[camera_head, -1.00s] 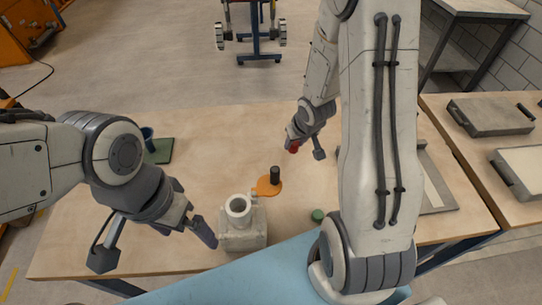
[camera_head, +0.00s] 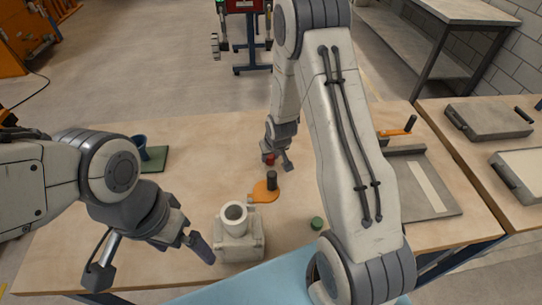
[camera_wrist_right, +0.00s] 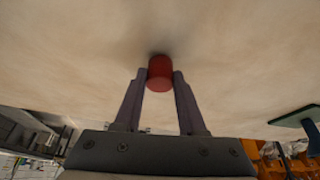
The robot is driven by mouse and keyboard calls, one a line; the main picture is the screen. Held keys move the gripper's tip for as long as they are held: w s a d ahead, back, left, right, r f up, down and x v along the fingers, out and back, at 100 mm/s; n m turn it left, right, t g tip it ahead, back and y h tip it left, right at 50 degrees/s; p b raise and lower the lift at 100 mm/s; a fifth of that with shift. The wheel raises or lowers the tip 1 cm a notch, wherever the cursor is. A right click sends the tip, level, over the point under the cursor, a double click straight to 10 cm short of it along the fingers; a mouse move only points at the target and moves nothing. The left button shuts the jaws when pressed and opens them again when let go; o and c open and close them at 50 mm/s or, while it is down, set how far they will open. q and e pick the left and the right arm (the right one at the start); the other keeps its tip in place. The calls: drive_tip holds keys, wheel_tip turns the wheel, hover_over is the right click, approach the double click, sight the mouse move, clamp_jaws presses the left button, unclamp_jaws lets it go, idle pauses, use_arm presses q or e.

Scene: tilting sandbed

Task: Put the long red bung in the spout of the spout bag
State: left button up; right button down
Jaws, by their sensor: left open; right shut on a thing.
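The red bung (camera_head: 268,159) is held in my right gripper (camera_head: 277,163) over the table behind the orange piece. In the right wrist view the red bung (camera_wrist_right: 160,73) sits between the two fingertips of the right gripper (camera_wrist_right: 160,82), its far end close to the table surface. The spout bag (camera_head: 239,243) is a pale, blocky thing with a round, upright, open spout (camera_head: 233,212) near the table's front. My left gripper (camera_head: 202,243) is open and empty just left of the bag. I cannot tell whether it touches the bag.
An orange flat piece with a black upright knob (camera_head: 266,191) lies between the bag and my right gripper. A green cap (camera_head: 317,223) lies right of the bag. A blue cup (camera_head: 139,144) on a green mat (camera_head: 155,160) stands at left. A grey tray (camera_head: 426,187) is at right.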

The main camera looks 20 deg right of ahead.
drive_tip(key=shift+f, duration=0.2)
drive_tip(key=shift+c, duration=2.4)
unclamp_jaws()
